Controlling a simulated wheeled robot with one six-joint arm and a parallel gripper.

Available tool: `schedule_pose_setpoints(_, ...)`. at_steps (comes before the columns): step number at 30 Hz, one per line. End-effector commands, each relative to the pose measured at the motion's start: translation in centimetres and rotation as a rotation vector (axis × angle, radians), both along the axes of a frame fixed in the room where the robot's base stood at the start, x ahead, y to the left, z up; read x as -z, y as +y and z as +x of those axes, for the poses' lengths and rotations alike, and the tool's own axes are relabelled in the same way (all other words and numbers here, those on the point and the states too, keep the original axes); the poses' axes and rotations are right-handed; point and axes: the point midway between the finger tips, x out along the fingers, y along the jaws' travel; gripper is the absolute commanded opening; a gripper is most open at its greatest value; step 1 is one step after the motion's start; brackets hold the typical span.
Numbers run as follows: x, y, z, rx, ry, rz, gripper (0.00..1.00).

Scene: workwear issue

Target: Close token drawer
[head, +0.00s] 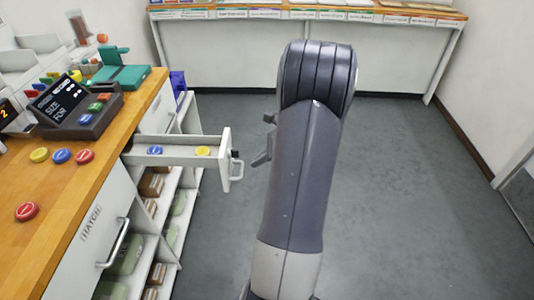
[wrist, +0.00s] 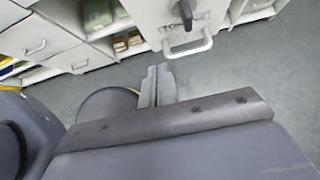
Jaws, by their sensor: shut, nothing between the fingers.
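The token drawer (head: 180,153) is pulled out from the counter in the head view. A blue token and a yellow token (head: 203,151) lie inside it. Its front has a pale handle (head: 237,169), which also shows in the wrist view (wrist: 188,47), with a dark piece above it. My gripper (head: 264,140) is just right of the drawer front, partly hidden behind my arm. In the wrist view its fingers (wrist: 158,84) are together and empty, pointing at the handle with a small gap between.
The wooden counter (head: 60,190) holds several round tokens, a dark display unit (head: 75,105) and a green device (head: 122,76). Below are a hatch door (head: 95,235) and shelves with boxes. A long table (head: 300,14) stands at the back. The grey floor on the right is clear.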

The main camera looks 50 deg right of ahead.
Motion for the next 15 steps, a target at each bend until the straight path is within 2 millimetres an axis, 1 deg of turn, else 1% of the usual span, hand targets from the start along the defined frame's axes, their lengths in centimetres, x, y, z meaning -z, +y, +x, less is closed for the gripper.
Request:
schedule_pose_setpoints(1,1.0,0.7,0.7,-0.004,0.003,0.003,0.00)
schedule_pose_setpoints(6,3.2,2.3,2.5,-0.004,0.002,0.002,0.00)
schedule_pose_setpoints(10,2.8,3.6,4.1,-0.004,0.001,-0.001,0.00)
schedule_pose_setpoints(15,2.9,4.3,5.0,-0.003,0.001,-0.002,0.00)
